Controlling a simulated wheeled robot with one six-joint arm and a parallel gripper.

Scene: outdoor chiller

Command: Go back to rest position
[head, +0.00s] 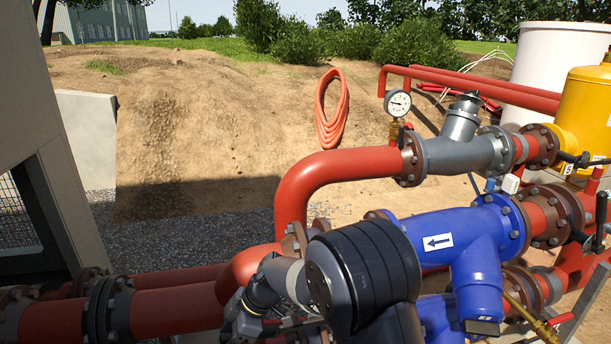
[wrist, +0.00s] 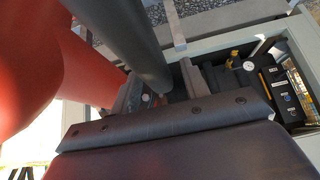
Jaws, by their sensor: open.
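My gripper (wrist: 160,84) shows in the wrist view with its two dark fingers apart. A dark grey cylinder (wrist: 130,40) crosses the view just beyond the fingers and overlaps the gap between them. I cannot tell whether it touches them. A large red pipe (wrist: 30,60) fills the left side of the wrist view, close to the gripper. In the head view my arm is folded low at the bottom middle, in front of the red pipes (head: 170,310) and the blue fitting (head: 474,245) with a white arrow label. The fingertips are hard to make out there.
An open box (wrist: 308,65) with a small gauge (wrist: 249,65) is at the right of the wrist view. In the head view, a pressure gauge (head: 397,103), a yellow tank (head: 585,110) and a grey metal structure (head: 45,130) surround the pipes. Bare soil lies behind.

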